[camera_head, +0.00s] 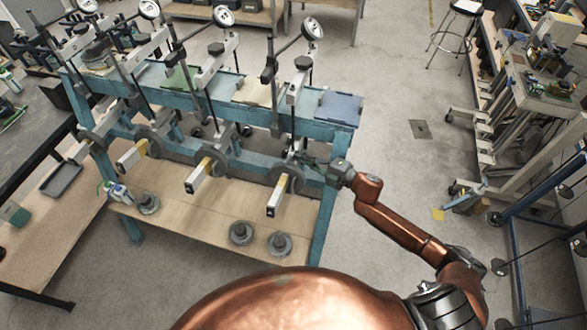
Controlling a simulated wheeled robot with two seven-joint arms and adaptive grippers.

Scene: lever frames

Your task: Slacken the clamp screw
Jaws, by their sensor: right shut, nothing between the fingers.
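A blue bench (345,108) carries a row of several lever frames, each with a dark post and a round white dial gauge; the rightmost gauge (312,27) is at the top. The rightmost frame has a grey disc (285,178) and a pale bar with a yellow mark (277,197) pointing toward me. My right gripper (303,158) reaches in from the right, shut and empty, beside this frame's lower part, near the disc. Whether it touches anything cannot be told. The clamp screw is too small or hidden to pick out. My left gripper is not in view.
A dark-topped bench (35,145) is at left. A stool (465,10) stands at the back. The floor (400,90) right of the blue bench is mostly clear.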

